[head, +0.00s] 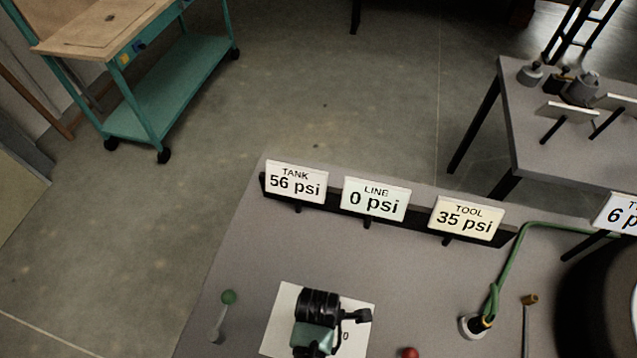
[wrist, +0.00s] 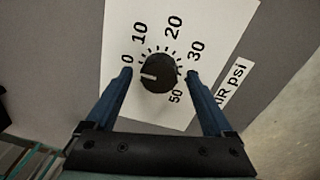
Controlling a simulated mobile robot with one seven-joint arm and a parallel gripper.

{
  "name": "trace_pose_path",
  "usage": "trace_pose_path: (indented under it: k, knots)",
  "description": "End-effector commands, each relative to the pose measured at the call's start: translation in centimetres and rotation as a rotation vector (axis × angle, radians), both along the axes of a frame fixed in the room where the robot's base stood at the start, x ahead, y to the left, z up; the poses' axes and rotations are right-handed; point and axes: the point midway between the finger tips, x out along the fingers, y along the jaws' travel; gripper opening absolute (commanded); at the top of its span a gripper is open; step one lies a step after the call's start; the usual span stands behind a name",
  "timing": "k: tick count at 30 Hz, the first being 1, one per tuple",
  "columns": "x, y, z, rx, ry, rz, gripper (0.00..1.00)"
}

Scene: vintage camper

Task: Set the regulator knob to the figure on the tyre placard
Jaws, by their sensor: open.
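The black round regulator knob (wrist: 158,74) sits on a white dial plate (wrist: 215,25) in the wrist view. Its white pointer mark faces left, near the 0 end of the scale. The figures 0, 10, 20, 30 and 50 show; 40 cannot be seen, near the right finger. My gripper (wrist: 158,73) is open, its blue fingers on either side of the knob; contact cannot be told. In the head view my arm hides the knob. A placard (head: 620,213) beside the black tyre (head: 590,290) is cut by the right edge; only "T" and "6 p" read clearly.
Placards read TANK 56 psi (head: 296,182), LINE 0 psi (head: 375,199) and TOOL 35 psi (head: 466,219) along the bench's back. A green-knobbed lever (head: 228,298), a red knob (head: 409,353) and a green hose (head: 510,262) lie around the plate. A teal cart (head: 170,95) stands apart.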

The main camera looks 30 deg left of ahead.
Motion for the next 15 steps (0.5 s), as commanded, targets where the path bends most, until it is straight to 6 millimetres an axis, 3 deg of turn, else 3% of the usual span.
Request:
trace_pose_path:
  k: [2, 15]
  knots:
    - [0.02, 0.01, 0.02, 0.0, 0.0, 0.0, 0.87]
    - [0.01, -0.01, 0.05, 0.0, 0.0, 0.0, 0.09]
